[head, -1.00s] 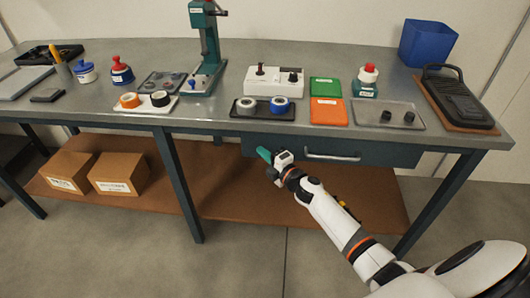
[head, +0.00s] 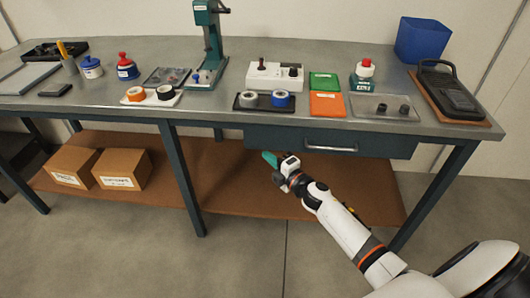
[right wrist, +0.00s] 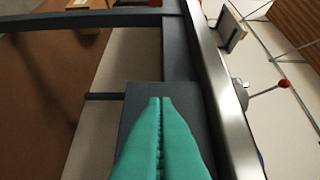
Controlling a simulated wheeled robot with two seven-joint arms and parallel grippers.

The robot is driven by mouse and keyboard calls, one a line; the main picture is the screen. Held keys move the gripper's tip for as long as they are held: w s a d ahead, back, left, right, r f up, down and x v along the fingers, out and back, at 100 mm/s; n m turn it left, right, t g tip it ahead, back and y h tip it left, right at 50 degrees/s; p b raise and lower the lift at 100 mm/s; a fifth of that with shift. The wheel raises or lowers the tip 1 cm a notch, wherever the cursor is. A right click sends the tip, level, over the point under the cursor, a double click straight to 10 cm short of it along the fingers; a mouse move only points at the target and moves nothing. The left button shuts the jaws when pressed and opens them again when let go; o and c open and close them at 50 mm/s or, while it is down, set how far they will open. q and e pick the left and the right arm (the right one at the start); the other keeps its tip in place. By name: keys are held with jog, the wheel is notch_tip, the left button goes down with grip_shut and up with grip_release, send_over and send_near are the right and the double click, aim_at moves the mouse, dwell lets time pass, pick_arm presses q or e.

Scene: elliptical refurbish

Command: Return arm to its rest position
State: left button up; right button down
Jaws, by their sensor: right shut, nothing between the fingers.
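My right gripper (head: 270,158) is in front of the workbench, below the tabletop's front edge and left of the drawer handle. In the right wrist view its two green fingers (right wrist: 160,135) lie against each other, with nothing between them. The dark drawer front (right wrist: 145,95) shows behind the fingertips there. My white right arm (head: 340,225) reaches in from the lower right in the head view. My left gripper is in neither view.
The workbench (head: 330,48) holds tape rolls, a green press stand (head: 210,45), a white control box (head: 275,75) and a blue bin (head: 422,40). The closed drawer has a metal handle (head: 330,148). Cardboard boxes (head: 120,168) sit on the lower shelf. The floor in front is clear.

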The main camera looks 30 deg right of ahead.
jog(key=s+d, duration=0.1)
jog(key=s, duration=0.5)
jog(key=s+d+f+m+g+h+p, duration=0.1)
jog(key=s+f+m+g+h+p, duration=0.15)
jog(key=s+f+m, duration=0.65)
jog(key=s+f+g+h+p, duration=0.1)
jog(key=s+f+g, duration=0.25)
jog(key=f, duration=1.05)
pick_arm(q)
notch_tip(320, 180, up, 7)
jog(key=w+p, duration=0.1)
jog(key=p, duration=0.2)
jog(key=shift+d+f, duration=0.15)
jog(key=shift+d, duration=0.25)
pick_arm(e)
jog(key=s+a+f+m+g, duration=0.3)
jog(key=s+f, duration=0.2)
jog(key=s, duration=0.6)
jog(key=s+a+f+m+g, duration=0.3)
jog(key=s+f, duration=0.3)
jog(key=s, duration=0.5)
jog(key=s+a+f+m+g, duration=0.2)
jog(key=s+f, duration=0.4)
jog(key=s, duration=0.5)
jog(key=a+g, duration=0.1)
jog(key=g, duration=0.1)
jog(key=shift+s+a+f+m+g, duration=0.2)
jog(key=shift+s+a+m+g, duration=0.1)
jog(key=shift+s+m, duration=0.1)
